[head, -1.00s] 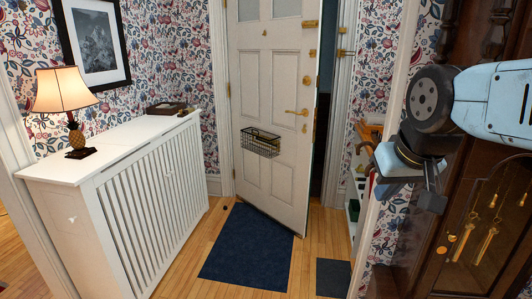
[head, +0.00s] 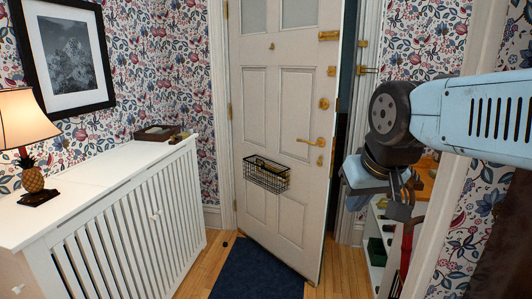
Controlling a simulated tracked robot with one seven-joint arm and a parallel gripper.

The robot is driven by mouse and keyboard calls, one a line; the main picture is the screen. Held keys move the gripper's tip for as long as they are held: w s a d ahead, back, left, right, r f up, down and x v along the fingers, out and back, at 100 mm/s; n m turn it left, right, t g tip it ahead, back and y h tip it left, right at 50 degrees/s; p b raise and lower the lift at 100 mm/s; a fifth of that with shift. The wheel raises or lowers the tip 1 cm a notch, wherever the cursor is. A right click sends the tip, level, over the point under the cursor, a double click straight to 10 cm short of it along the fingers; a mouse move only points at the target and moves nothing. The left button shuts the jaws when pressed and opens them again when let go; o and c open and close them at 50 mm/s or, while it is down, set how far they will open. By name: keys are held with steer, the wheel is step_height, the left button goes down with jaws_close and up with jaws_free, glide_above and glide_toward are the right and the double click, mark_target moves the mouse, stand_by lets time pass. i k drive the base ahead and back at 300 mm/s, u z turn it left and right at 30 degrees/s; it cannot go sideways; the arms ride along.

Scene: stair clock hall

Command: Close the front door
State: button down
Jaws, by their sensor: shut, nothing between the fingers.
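The white front door (head: 283,132) stands ajar ahead of me. It is hinged at its left edge, with a dark gap between its right edge and the frame (head: 367,120). A brass lever handle (head: 315,142) and other brass fittings sit along its right side. A black wire basket (head: 266,174) hangs on the door. My gripper (head: 400,204) is at the right, nearer to me than the door and apart from it. It is shut and empty, and its fingers are partly hidden by my wrist.
A white radiator cover (head: 110,225) runs along the left wall, bearing a lamp (head: 24,140) and a tray (head: 158,132). A dark blue mat (head: 256,272) lies before the door. A white shelf unit (head: 378,250) stands at the right, behind my gripper. Some wood floor (head: 345,272) is free.

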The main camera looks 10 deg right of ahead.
mark_target(276, 93)
steer(key=u, duration=0.2)
steer(key=i, duration=1.5)
steer(key=u, duration=0.2)
